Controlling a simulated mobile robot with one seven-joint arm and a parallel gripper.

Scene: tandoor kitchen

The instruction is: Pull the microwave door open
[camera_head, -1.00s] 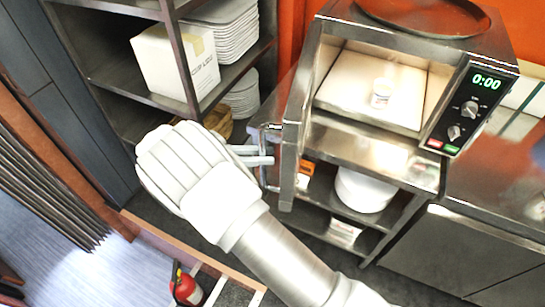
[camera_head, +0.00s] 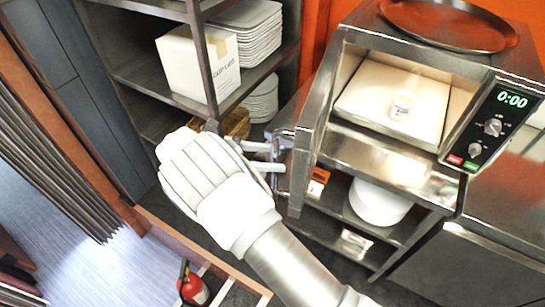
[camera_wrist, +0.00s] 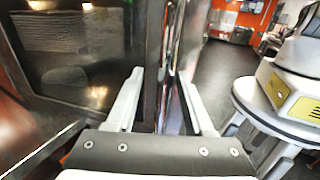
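The microwave (camera_head: 430,168) stands on a steel shelf unit with its cavity in plain view. Its door (camera_head: 308,140) is swung wide open on the left side and shows nearly edge-on. In the wrist view the door's dark glass panel (camera_wrist: 75,62) fills the left, and its shiny upright edge or handle (camera_wrist: 171,60) runs between my fingers. My gripper (camera_head: 275,157) is at the door's outer side; in the wrist view (camera_wrist: 163,100) its two fingers are apart, one on each side of that upright part. Whether they touch it I cannot tell.
A small white jar (camera_head: 402,106) stands inside the microwave and a round tray (camera_head: 448,22) lies on top. A rack with a white box (camera_head: 198,65) and plates (camera_head: 246,35) stands left of the door. A fire extinguisher (camera_head: 194,288) is on the floor. Open floor shows beyond the door.

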